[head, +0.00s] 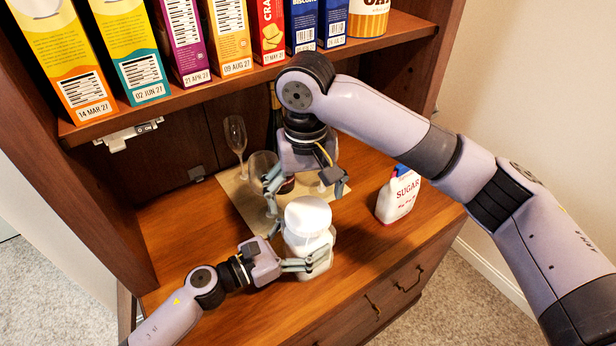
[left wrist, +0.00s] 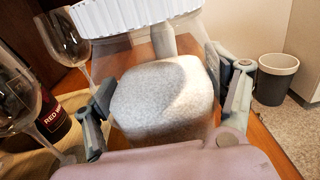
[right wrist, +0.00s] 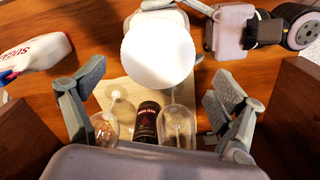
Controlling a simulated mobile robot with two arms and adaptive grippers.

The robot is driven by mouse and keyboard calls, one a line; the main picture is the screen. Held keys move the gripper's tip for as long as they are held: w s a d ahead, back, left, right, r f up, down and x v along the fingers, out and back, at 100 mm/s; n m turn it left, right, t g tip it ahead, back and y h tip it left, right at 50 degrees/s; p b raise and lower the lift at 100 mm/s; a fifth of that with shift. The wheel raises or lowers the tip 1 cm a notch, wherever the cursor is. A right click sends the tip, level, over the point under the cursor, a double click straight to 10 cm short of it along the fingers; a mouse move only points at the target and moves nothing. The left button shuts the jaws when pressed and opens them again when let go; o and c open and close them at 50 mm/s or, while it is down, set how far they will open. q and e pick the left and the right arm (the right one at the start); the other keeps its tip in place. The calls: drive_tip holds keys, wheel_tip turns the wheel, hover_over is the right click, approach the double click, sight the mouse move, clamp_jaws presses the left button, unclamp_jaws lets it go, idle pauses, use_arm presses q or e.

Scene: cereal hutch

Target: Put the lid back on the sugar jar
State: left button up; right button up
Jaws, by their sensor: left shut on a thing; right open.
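The sugar jar (head: 306,262) is clear, with white sugar (left wrist: 165,95) inside, and stands on the wooden counter. The round white lid (head: 308,215) is at the jar's mouth; its ribbed edge (left wrist: 125,14) shows in the left wrist view. I cannot tell whether it is fully seated. My left gripper (head: 292,257) is shut around the jar's body, with a finger on each side. My right gripper (head: 307,187) is open and empty, above and behind the lid. In the right wrist view the lid (right wrist: 158,52) lies beyond the spread fingertips, apart from them.
A sugar bag (head: 398,195) stands at the right. Wine glasses (head: 236,135) and a dark bottle (right wrist: 146,122) stand behind the jar on a beige mat (head: 232,188). A shelf (head: 230,82) of cereal boxes overhangs the back. The front counter is clear.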

sight(308, 213)
drive_tip(key=n, duration=0.3)
drive_tip(key=r+n, duration=0.1)
drive_tip(key=n, duration=0.6)
drive_tip(key=shift+r, duration=0.35)
drive_tip(key=n, duration=0.4)
drive_tip(key=shift+r, duration=0.3)
drive_tip(key=n, duration=0.3)
drive_tip(key=r+n, duration=0.1)
drive_tip(key=n, duration=0.2)
drive_tip(key=shift+d, duration=0.1)
drive_tip(key=n, duration=0.4)
drive_tip(key=r+n, duration=0.1)
drive_tip(key=n, duration=0.2)
drive_tip(key=shift+s, duration=0.1)
drive_tip(key=shift+f, duration=0.1)
drive_tip(key=shift+f, duration=4)
drive_tip(key=shift+c, duration=0.5)
